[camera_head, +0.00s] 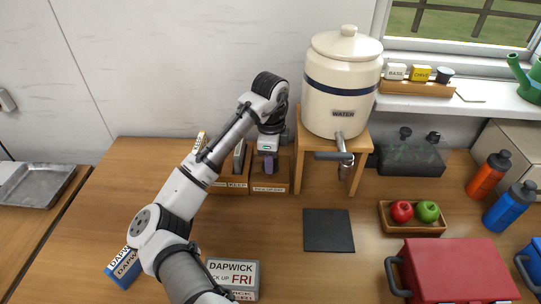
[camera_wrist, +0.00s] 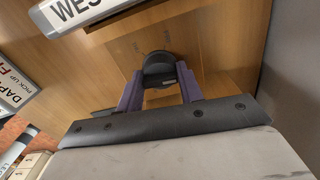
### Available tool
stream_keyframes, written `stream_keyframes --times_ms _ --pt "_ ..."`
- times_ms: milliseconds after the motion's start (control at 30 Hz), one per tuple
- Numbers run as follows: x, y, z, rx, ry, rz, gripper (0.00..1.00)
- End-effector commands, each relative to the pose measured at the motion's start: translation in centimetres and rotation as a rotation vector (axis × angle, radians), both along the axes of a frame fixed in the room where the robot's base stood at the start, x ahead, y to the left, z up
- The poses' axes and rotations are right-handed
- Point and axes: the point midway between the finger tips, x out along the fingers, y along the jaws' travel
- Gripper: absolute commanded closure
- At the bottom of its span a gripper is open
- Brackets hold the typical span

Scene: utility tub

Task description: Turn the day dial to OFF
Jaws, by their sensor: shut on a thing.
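The day dial (camera_wrist: 163,66) is a black round knob on a wooden panel, in the upper middle of the wrist view. My gripper (camera_wrist: 161,92) has two purple fingers, one at each side of the knob, and is shut on it. Small faint marks show on the wood above and left of the knob, too blurred to read. In the head view my gripper (camera_head: 268,165) reaches down at the wooden boxes by the back wall and hides the dial. Which setting the dial points to cannot be told.
Wooden boxes with white labels (camera_head: 229,185) stand left of my gripper. A stool (camera_head: 300,160) with a cream water crock (camera_head: 342,90) is close on the right. A DAPWICK FRI box (camera_head: 232,268) stands in front. A dark mat (camera_head: 328,230) lies right of centre.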

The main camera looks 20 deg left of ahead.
Motion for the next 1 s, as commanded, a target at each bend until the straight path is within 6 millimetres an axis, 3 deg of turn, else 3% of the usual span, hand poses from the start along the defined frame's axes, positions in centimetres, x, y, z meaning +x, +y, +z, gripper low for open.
stream_keyframes --times_ms 300,767,800,933,1000 --pt "0.01 0.03 0.0 0.001 -0.001 0.095 0.86" --pt "0.01 0.04 -0.01 0.001 0.0 0.108 0.86" --pt "0.01 0.04 -0.01 0.001 0.0 0.108 0.61" --pt "0.01 0.03 0.0 0.001 0.0 0.108 0.44" --pt "0.01 0.03 0.0 0.001 0.0 0.107 0.42"
